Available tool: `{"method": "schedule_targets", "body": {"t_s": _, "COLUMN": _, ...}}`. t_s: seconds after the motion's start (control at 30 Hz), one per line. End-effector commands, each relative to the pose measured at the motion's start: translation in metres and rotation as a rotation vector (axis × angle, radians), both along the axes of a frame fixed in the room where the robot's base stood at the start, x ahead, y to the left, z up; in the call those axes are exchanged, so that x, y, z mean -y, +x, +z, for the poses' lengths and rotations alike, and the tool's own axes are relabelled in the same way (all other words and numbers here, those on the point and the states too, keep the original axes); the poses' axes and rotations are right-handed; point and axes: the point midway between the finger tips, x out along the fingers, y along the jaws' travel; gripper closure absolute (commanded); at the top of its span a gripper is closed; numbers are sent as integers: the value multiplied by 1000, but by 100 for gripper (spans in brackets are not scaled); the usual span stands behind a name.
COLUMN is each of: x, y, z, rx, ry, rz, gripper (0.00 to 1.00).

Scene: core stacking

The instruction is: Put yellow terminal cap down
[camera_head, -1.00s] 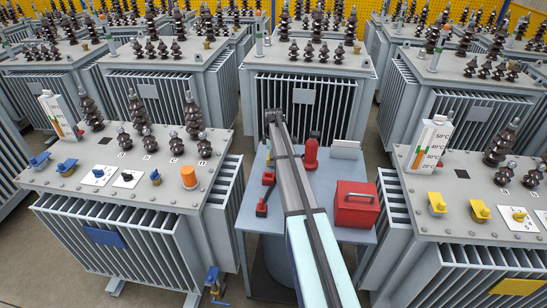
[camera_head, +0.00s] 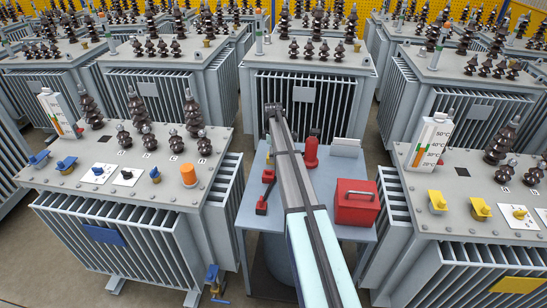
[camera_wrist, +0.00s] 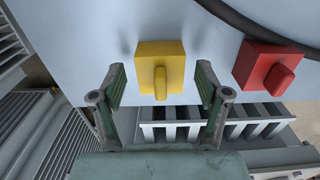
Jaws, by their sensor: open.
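A yellow terminal cap (camera_wrist: 160,66), a square block with a raised grip, sits on a pale grey-blue surface (camera_wrist: 105,35) near its edge in the wrist view. My gripper (camera_wrist: 160,84) is open, with one finger on each side of the cap and a visible gap on both sides. Whether the cap rests fully on the surface is hard to tell. In the head view my arm (camera_head: 300,200) reaches away over the table; my gripper and this cap are hidden there.
A red cap (camera_wrist: 268,68) sits close to the right of my right finger, with a dark cable (camera_wrist: 245,28) behind it. Grey fins (camera_wrist: 180,125) lie below the edge. In the head view, a red toolbox (camera_head: 355,203) stands on the table, with transformers (camera_head: 125,190) around.

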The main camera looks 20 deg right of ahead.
Motion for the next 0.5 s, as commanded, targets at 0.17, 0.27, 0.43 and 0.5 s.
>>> {"method": "schedule_targets", "body": {"t_s": 0.17, "x": 0, "y": 0, "z": 29, "rx": 2, "ry": 0, "rz": 0, "gripper": 25}}
{"method": "schedule_targets", "body": {"t_s": 0.27, "x": 0, "y": 0, "z": 48, "rx": 2, "ry": 0, "rz": 0, "gripper": 25}}
{"method": "schedule_targets", "body": {"t_s": 0.43, "x": 0, "y": 0, "z": 79, "rx": 2, "ry": 0, "rz": 0, "gripper": 25}}
{"method": "schedule_targets", "body": {"t_s": 0.5, "x": 0, "y": 0, "z": 88, "rx": 1, "ry": -1, "rz": 0, "gripper": 25}}
